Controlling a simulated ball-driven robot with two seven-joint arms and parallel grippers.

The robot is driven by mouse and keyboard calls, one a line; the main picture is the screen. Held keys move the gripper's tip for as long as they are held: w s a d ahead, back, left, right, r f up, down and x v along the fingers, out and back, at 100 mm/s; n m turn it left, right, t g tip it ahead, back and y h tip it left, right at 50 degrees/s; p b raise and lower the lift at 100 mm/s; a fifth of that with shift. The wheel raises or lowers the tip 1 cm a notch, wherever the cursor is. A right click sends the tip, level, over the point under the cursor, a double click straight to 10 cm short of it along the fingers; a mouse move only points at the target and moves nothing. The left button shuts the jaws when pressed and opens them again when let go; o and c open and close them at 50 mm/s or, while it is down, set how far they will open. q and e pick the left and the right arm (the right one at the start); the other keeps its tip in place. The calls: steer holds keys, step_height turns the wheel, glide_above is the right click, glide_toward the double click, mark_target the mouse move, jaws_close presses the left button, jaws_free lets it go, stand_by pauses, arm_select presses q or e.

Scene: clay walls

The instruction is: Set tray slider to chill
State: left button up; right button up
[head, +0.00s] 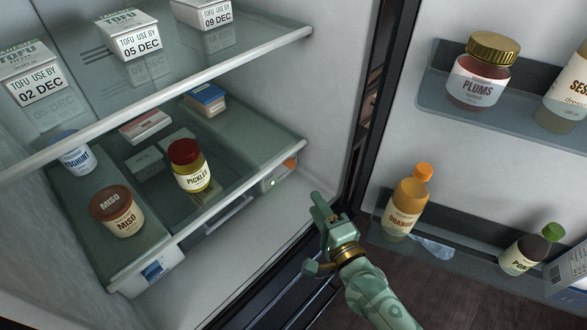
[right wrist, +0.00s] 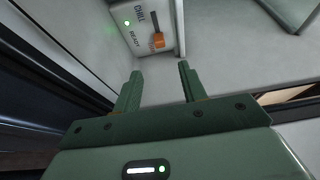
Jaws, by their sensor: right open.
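The slider panel (right wrist: 141,26) is a pale housing with the words CHILL and READY, a lit green light and a slider (right wrist: 157,38) with an orange part. The orange part sits closer to READY than to CHILL. In the head view the housing (head: 268,184) is at the right front corner under the lower shelf, and the orange part (head: 290,164) shows small. My right gripper (head: 316,233) is open and empty, in front and to the right of the housing. In the right wrist view the fingertips (right wrist: 160,71) point toward the slider, apart from it. My left gripper is out of view.
The lower glass shelf holds a pickles jar (head: 190,166), a miso tub (head: 118,211) and several packs. Another housing with a blue label (head: 156,269) is at its left front. The open door at right holds an orange bottle (head: 406,202). The fridge floor below the shelf is clear.

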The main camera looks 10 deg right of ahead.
mark_target(292, 167)
steer(key=w, duration=0.4)
steer(key=w+a+b, duration=0.1)
steer(key=w, duration=0.3)
steer(key=w+a+b, duration=0.1)
steer(key=w, duration=0.3)
steer(key=shift+w+a+f, duration=0.1)
steer(key=shift+w+a, duration=0.1)
